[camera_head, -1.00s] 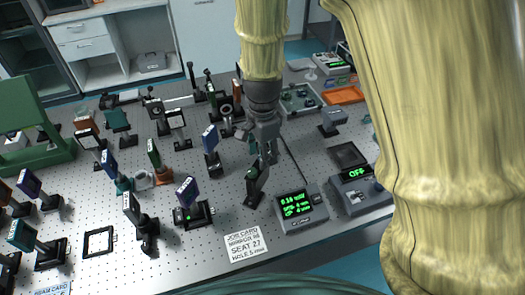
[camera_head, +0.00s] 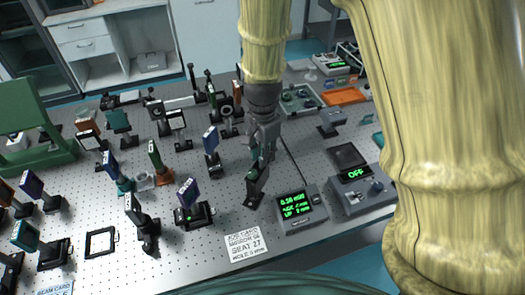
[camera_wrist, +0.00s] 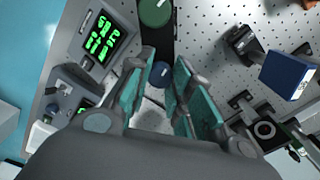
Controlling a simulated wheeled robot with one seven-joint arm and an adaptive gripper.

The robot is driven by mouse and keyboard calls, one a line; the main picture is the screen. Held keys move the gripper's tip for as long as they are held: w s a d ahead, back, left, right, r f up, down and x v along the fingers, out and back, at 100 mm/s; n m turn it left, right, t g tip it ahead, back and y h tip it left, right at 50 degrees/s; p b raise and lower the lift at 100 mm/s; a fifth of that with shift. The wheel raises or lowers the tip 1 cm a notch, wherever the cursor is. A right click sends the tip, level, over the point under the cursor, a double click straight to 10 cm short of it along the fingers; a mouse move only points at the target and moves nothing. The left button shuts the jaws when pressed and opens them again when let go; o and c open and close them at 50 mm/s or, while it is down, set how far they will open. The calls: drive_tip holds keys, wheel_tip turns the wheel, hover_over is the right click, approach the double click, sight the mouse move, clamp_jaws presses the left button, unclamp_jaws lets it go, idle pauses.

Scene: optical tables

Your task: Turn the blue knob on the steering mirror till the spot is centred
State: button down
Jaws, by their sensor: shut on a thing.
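My gripper (camera_head: 262,152) points down over the dark steering mirror mount (camera_head: 254,190) near the front of the optical table. In the wrist view the blue knob (camera_wrist: 160,75) sits between the tips of my teal-padded fingers, and my gripper (camera_wrist: 161,82) is shut on it. A green round part (camera_wrist: 156,11) shows on the dark mount just beyond the knob. The fingers hide part of the mount in the head view. I cannot make out the beam spot.
A controller box (camera_head: 360,190) reading OFF stands farther right. A blue-faced optic (camera_head: 187,193) and other posts stand to the left. A job card (camera_head: 246,245) lies in front.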

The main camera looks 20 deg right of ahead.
drive_tip(key=n+p, duration=0.1)
drive_tip(key=n, duration=0.3)
drive_tip(key=shift+n, duration=0.3)
drive_tip(key=shift+n+p, duration=0.6)
drive_tip(key=shift+n, duration=1.3)
drive_tip(key=c, duration=1.2)
unclamp_jaws()
drive_tip(key=shift+c, duration=0.2)
wheel_tip(320, 180, up, 12)
